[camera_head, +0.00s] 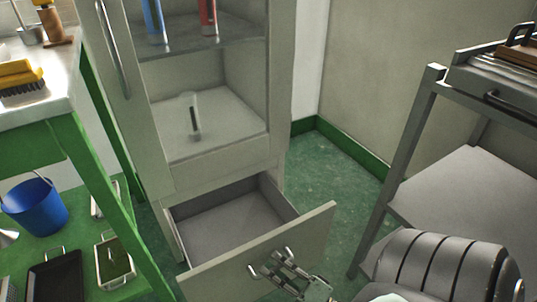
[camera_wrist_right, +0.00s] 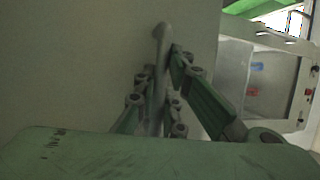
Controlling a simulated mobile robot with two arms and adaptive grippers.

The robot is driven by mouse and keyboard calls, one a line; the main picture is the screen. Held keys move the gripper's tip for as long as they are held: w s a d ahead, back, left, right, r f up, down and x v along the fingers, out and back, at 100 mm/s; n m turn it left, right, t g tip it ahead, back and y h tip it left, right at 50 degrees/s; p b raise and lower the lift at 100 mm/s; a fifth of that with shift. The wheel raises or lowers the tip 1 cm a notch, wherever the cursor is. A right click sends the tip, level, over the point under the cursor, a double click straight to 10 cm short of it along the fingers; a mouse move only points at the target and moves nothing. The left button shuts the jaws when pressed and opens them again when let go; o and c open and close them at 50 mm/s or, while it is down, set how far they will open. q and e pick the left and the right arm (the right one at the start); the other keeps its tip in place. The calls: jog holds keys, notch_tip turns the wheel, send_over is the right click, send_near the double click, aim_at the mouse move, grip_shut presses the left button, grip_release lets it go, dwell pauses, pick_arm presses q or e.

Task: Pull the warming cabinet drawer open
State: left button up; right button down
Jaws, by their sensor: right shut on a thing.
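The warming cabinet (camera_head: 170,170) is a tall pale unit with a glazed upper part. Its drawer (camera_head: 225,222) at the bottom stands well out from the cabinet, and its grey inside looks empty. My right gripper (camera_head: 283,268) is at the drawer front and shut on the drawer handle (camera_head: 262,270), a metal bar. In the right wrist view the fingers (camera_wrist_right: 157,95) close around the handle (camera_wrist_right: 160,60) against the plain drawer front (camera_wrist_right: 70,65). Part of the handle is hidden by the fingers. My left gripper is not in view.
A green-framed table (camera_head: 75,150) with a brush (camera_head: 20,80) stands at left, a blue bucket (camera_head: 35,205) and trays (camera_head: 115,262) below it. A grey metal stand (camera_head: 460,195) is at right. Green floor (camera_head: 325,175) is clear between the cabinet and the stand.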

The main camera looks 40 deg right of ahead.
jog(key=shift+s+f, duration=0.15)
jog(key=c, duration=1.8)
grip_release()
jog(key=v, duration=1.2)
